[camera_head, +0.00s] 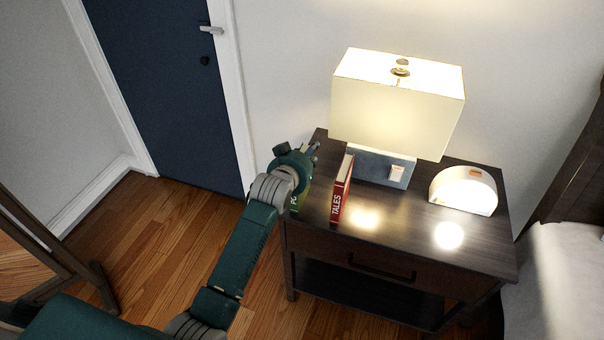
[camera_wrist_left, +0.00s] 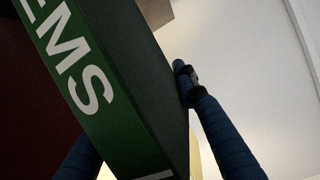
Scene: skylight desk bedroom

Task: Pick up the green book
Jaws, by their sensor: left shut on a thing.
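The green book (camera_head: 294,202) stands at the left edge of the nightstand, mostly hidden behind my left gripper (camera_head: 311,152) and wrist. In the left wrist view the green book (camera_wrist_left: 125,80) fills the middle, tilted in the picture, with white letters "EMS" on its spine. My left gripper is shut on it, with one blue finger on the right side of the book and the other partly hidden behind it at lower left. I cannot tell whether the book still touches the nightstand. My right gripper is not in view.
A red book (camera_head: 342,190) marked "TALES" stands just right of the green one on the dark nightstand (camera_head: 400,232). A lit lamp (camera_head: 395,105) stands behind it, and a glowing half-round clock or light (camera_head: 464,190) at right. A bed (camera_head: 560,270) is at far right.

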